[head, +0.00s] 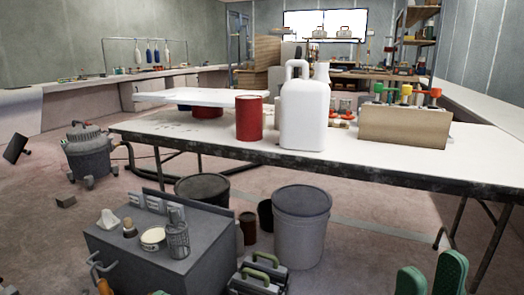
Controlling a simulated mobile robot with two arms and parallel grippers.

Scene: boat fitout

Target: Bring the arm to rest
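My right gripper (430,270) shows at the bottom right of the head view. Its two green fingers point up and stand a little apart, with nothing seen between them. They are in front of the long white table, over the floor, touching nothing that I can see. A small green edge (161,293) at the bottom left of the picture may be the tip of my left gripper; too little shows to tell its state. The rest of both arms is hidden below the picture.
The white table (390,160) holds a white jug (304,115), a red can (249,118) and a wooden rack (403,126). In front stand a grey cabinet (150,262), toolboxes (258,276) and a grey bucket (301,228). Floor between bucket and gripper is clear.

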